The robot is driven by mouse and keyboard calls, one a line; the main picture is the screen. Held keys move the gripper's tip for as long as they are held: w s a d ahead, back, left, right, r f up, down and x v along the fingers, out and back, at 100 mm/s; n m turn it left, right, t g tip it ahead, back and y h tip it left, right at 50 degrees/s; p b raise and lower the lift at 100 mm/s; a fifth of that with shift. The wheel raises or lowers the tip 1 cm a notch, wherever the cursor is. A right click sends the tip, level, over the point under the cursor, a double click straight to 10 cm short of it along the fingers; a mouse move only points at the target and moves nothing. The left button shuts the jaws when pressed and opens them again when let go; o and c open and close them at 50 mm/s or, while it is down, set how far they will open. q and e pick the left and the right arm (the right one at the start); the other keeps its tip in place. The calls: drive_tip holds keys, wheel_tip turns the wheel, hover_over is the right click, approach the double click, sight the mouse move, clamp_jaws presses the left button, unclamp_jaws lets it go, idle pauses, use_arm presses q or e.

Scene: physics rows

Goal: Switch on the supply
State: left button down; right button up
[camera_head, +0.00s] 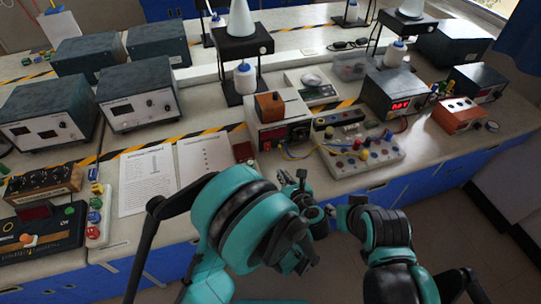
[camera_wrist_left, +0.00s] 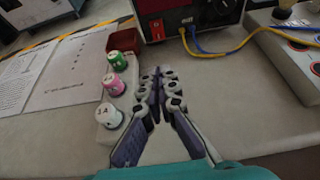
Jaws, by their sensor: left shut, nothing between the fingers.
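The supply (camera_head: 272,132) is a light-fronted box on the bench, with a dark panel and wires plugged in at its front. In the left wrist view the supply (camera_wrist_left: 212,20) shows a red rocker switch (camera_wrist_left: 157,29) at the lower left of its front; I cannot tell its position. My left gripper (camera_head: 298,178) is shut and empty, in front of the supply. In the left wrist view its fingertips (camera_wrist_left: 158,72) point toward the supply, below the switch and apart from it. My right arm's end is low beside my left arm; its fingers are not clear.
A red tray (camera_wrist_left: 123,40) and a pale strip with green, pink and white spools (camera_wrist_left: 114,85) stand left of the gripper. Blue and yellow wires (camera_wrist_left: 215,55) hang before the supply. A board with coloured knobs (camera_head: 360,152) stands to the right. Paper sheets (camera_head: 148,180) lie left.

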use_arm(q)
drive_tip(key=shift+w, duration=0.1)
drive_tip(key=b, duration=0.4)
approach(268, 147)
drive_tip(key=w+f, duration=0.2)
drive_tip(key=w+a+f, duration=0.1)
drive_tip(key=w+f, duration=0.1)
drive_tip(key=shift+a+f, duration=0.25)
drive_tip(key=shift+f, duration=0.15)
drive_tip(key=shift+w+a, duration=0.2)
drive_tip(key=shift+w, duration=0.5)
